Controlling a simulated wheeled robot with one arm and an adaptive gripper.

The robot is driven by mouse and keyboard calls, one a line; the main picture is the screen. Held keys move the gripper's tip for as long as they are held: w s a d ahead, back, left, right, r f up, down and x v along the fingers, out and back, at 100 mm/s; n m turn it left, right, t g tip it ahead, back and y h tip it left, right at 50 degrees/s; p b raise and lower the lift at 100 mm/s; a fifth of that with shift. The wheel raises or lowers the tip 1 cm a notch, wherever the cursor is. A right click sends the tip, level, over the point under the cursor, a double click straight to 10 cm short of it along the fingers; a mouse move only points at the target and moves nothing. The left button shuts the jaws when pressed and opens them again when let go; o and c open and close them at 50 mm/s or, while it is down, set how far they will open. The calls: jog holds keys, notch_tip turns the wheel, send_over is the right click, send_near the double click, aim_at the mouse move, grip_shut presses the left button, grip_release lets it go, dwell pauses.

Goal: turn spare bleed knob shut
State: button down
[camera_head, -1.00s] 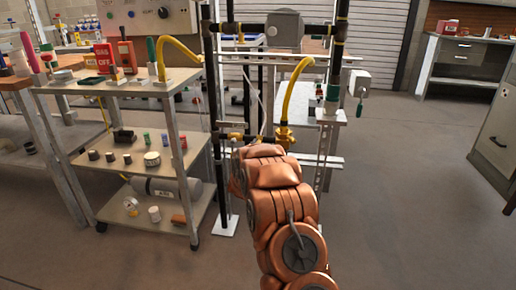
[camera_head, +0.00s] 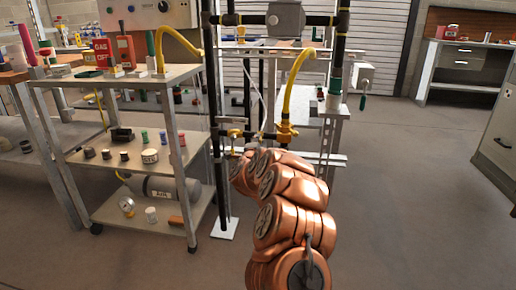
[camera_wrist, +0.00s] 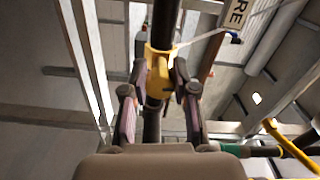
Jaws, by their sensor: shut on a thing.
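In the wrist view, my gripper (camera_wrist: 158,88) has its two dark fingers closed on either side of a yellow knob (camera_wrist: 156,84). The knob sits at a yellow fitting (camera_wrist: 160,58) on a black pipe (camera_wrist: 165,22). The fingers touch the knob's sides, and its turned angle is hard to read. In the head view my copper-coloured arm reaches toward the black pipe frame (camera_head: 217,100), and its own links hide the gripper. Small yellow fittings show on the frame at a brass valve (camera_head: 286,132) and further left (camera_head: 235,133).
A metal cart (camera_head: 120,85) with tools, small parts and a grey cylinder (camera_head: 158,188) stands left of the frame. A yellow hose (camera_head: 293,85) rises above the brass valve. A green-handled part (camera_head: 334,92) is at the right. Floor to the right is clear.

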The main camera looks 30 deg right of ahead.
jog(key=shift+s+d+f+m+b, duration=0.1)
jog(key=shift+d+f+m+b, duration=0.1)
jog(key=shift+m+b, duration=0.35)
jog(key=shift+r+m, duration=0.1)
jog(key=shift+m, duration=0.15)
jog(key=c, duration=0.9)
grip_release()
jog(key=shift+a, duration=0.1)
jog(key=shift+r, duration=0.1)
jog(key=shift+v, duration=6)
